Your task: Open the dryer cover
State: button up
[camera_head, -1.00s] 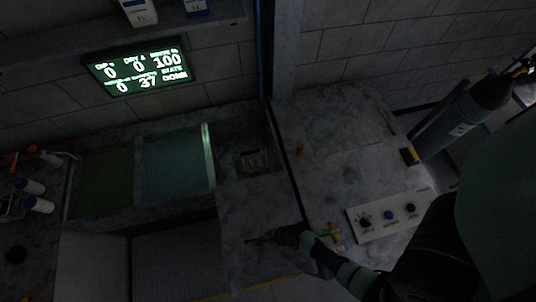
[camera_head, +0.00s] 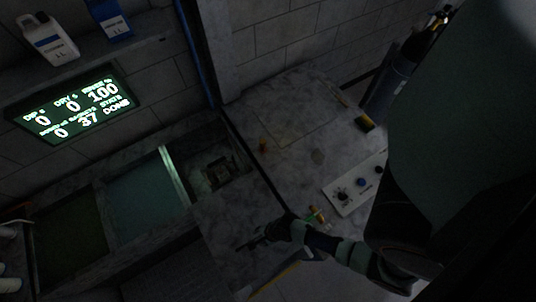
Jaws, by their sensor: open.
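No cover is clearly recognisable as the dryer's in this dark view. A faint square outline (camera_head: 290,122) lies flat on the marbled counter and may be a lid or panel; I see no handle on it. The dark bay (camera_head: 218,172) left of the counter holds a small rack-like object and shows no cover over it. My gripper (camera_head: 253,243) is open and appears empty, above the grey surface in front of that bay, with its fingers pointing left. It is apart from the square outline. My arm hides part of the counter's right side.
A teal basin (camera_head: 145,195) and a green basin (camera_head: 70,235) lie left of the bay. A control panel (camera_head: 358,184) with knobs sits on the counter's right. A lit display (camera_head: 75,105) reads DONE. A grey cylinder (camera_head: 388,90) stands behind.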

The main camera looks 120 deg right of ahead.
jog(key=v, duration=0.9)
jog(key=shift+r, duration=0.1)
